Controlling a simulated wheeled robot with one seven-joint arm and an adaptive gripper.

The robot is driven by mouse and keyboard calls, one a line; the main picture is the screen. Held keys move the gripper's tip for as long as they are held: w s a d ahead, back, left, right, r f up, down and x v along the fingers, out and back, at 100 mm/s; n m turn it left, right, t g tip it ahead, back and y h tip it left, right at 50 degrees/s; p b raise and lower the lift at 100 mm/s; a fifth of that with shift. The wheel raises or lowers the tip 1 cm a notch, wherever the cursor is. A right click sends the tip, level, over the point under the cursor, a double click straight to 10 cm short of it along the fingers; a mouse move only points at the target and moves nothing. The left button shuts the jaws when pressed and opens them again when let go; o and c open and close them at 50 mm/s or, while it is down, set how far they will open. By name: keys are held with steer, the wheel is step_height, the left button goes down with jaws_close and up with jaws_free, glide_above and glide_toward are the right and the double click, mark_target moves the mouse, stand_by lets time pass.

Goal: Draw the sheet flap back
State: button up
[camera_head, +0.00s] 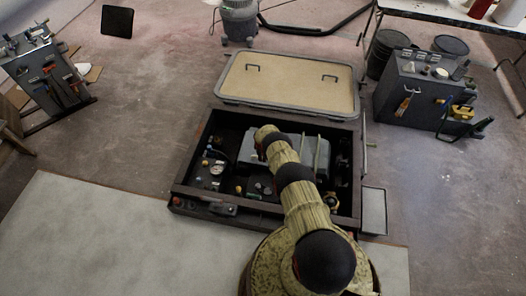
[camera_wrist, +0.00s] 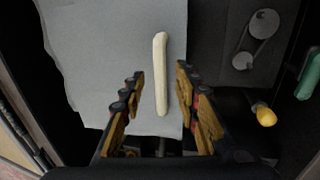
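In the wrist view a light grey sheet (camera_wrist: 95,60) lies flat below my gripper, with its right edge beside a dark panel. A pale, rounded strip (camera_wrist: 160,62) runs lengthwise on the sheet. My gripper (camera_wrist: 159,78) is open, with its fingers on either side of the strip's lower part and gaps visible on both sides. I cannot tell how far above the sheet the fingertips are. In the head view a grey sheet-like surface (camera_head: 309,151) shows inside the open dark box (camera_head: 187,178); my arm reaches over it and hides part of it, and the fingertips cannot be made out.
The box's tan-lined lid (camera_head: 290,85) lies open behind it. A pulley-and-belt part (camera_wrist: 250,38), a yellow-tipped piece (camera_wrist: 265,116) and a green handle (camera_wrist: 308,75) are near the sheet's right.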

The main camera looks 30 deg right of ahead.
step_height(320, 180, up, 10)
steer(key=s+a, duration=0.1)
steer(key=shift+s+a, duration=0.25)
steer(key=shift+s, duration=0.05)
stand_by(0.3)
steer(key=shift+r, duration=0.1)
stand_by(0.5)
